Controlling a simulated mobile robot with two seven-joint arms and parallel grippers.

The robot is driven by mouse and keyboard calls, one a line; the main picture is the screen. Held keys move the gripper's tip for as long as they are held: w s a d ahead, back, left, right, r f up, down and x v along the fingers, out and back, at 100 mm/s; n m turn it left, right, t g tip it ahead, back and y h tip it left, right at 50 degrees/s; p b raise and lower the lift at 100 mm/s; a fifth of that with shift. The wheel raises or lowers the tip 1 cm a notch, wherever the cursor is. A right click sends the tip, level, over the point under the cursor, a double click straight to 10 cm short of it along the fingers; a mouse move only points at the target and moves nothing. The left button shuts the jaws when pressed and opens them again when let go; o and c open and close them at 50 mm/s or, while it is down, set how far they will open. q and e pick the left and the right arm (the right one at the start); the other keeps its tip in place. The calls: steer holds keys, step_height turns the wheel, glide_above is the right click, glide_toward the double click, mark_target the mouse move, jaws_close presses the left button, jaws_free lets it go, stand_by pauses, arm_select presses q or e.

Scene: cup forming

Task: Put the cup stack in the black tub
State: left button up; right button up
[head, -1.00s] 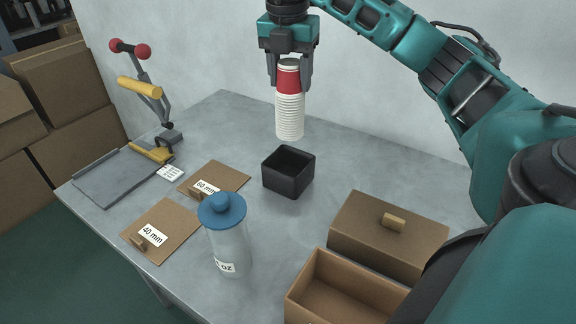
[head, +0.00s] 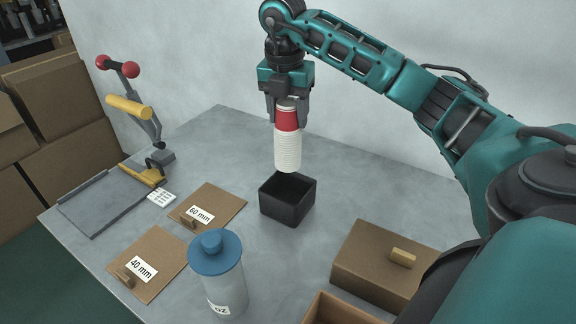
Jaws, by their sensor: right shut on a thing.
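The cup stack (head: 287,152) is a column of nested white cups with a red band near the top. My right gripper (head: 287,118) is shut on it around the red part and holds it upright. The stack's lower end is just above the open black tub (head: 288,208), overlapping its back rim in the picture. The tub is a square black box on the grey table. Its inside is partly visible and looks empty. My left gripper is not in view.
A clear jar with a blue lid (head: 216,252) stands in front of the tub. A closed brown box (head: 378,262) and an open box (head: 335,310) are at the right. Boards marked 60 mm (head: 207,206) and 40 mm (head: 148,262) and a lever press (head: 140,150) are at the left.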

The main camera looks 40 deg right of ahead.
mark_target(288, 165)
step_height(288, 165, down, 14)
steer(key=shift+r, duration=0.2)
steer(key=shift+f, duration=0.15)
steer(key=o, duration=1.4)
steer(key=shift+c, duration=0.2)
steer(key=r, duration=0.4)
steer(key=a+r, duration=0.1)
steer(key=r, duration=0.7)
steer(key=shift+s+a+r, duration=0.15)
steer(key=shift+s, duration=0.15)
